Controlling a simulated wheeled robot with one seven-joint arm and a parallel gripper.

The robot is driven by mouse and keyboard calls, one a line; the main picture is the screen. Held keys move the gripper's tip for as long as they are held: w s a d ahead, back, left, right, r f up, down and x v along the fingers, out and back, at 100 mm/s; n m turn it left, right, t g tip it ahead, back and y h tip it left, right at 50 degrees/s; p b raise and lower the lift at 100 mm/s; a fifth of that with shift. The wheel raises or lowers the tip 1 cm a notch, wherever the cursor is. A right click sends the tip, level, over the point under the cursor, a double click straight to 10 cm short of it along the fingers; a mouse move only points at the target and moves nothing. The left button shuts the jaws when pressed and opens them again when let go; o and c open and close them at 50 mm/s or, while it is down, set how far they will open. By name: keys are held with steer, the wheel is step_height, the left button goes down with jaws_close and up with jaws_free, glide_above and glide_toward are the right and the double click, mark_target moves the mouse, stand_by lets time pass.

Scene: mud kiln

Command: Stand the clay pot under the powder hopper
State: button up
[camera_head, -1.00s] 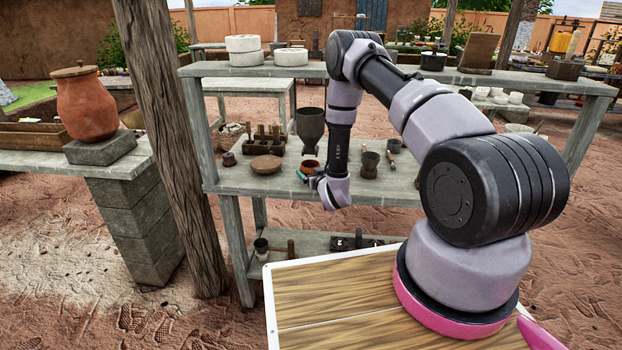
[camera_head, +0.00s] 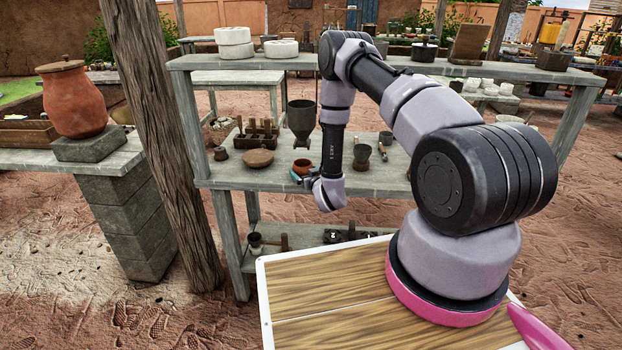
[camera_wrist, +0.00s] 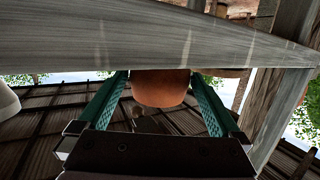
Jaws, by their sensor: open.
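The clay pot (camera_head: 303,166) is a small orange-brown vessel at the front of the grey table (camera_head: 270,181), left of my forearm. The powder hopper (camera_head: 302,116) is a dark funnel-shaped vessel standing behind the pot. My gripper (camera_head: 299,177), with teal fingers, is at the pot's near side. In the wrist view, the orange pot (camera_wrist: 161,88) shows between the two spread fingertips, with the table edge (camera_wrist: 150,38) across the top. My gripper is open. Its fingers partly hide the pot in the head view, and I cannot tell whether either touches it.
A brown shallow bowl (camera_head: 258,158) and a wooden rack (camera_head: 257,133) stand left of the hopper. A dark cup (camera_head: 361,157) stands right of my forearm. A raised shelf (camera_head: 270,62) runs above the back. A wooden post (camera_head: 160,150) rises left of the table.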

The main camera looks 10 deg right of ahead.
steer(key=v, duration=1)
